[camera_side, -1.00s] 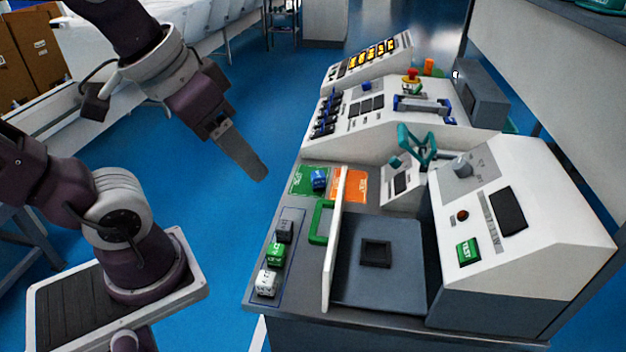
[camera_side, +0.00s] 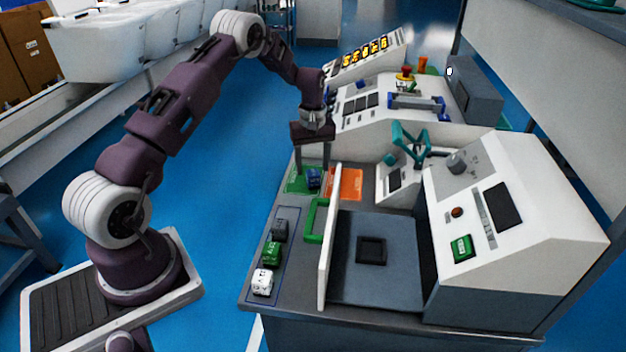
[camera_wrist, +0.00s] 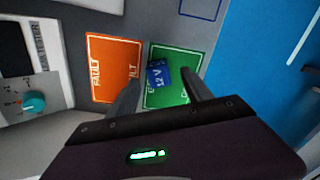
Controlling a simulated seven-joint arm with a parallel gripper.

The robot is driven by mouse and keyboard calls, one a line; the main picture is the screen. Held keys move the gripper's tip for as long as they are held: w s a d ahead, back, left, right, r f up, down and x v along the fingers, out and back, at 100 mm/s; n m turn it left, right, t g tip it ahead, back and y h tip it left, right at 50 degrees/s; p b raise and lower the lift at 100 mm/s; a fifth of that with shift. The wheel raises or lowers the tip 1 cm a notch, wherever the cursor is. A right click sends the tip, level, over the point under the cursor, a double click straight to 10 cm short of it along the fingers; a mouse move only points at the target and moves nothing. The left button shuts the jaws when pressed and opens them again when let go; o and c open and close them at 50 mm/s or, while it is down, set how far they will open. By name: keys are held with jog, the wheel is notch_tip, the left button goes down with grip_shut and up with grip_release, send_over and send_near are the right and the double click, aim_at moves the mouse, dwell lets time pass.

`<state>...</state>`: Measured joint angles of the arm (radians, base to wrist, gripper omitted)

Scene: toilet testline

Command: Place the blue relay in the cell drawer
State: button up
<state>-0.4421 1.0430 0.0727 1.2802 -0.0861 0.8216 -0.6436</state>
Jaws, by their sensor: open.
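The blue relay (camera_side: 314,178) lies on the green pad (camera_side: 296,184) at the far left part of the bench. In the wrist view the relay (camera_wrist: 158,75), marked "12 V", sits on the green pad (camera_wrist: 176,96). My gripper (camera_side: 314,168) is open and points down over the relay. In the wrist view my gripper (camera_wrist: 160,82) has one finger on each side of the relay; contact cannot be told. The cell drawer (camera_side: 352,287) appears to be the grey tray with a dark square socket (camera_side: 371,250), behind a white panel with a green handle (camera_side: 315,222).
An orange pad (camera_side: 350,184), marked "FAULT" in the wrist view, lies right of the green pad. Black, green and white blocks (camera_side: 270,253) stand in a row near the front left.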

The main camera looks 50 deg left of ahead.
aim_at(313, 172)
notch_tip(313, 172, down, 4)
jog(key=shift+w+r, duration=0.1)
jog(key=shift+r, duration=0.05)
grip_shut()
jog(key=shift+r, duration=0.15)
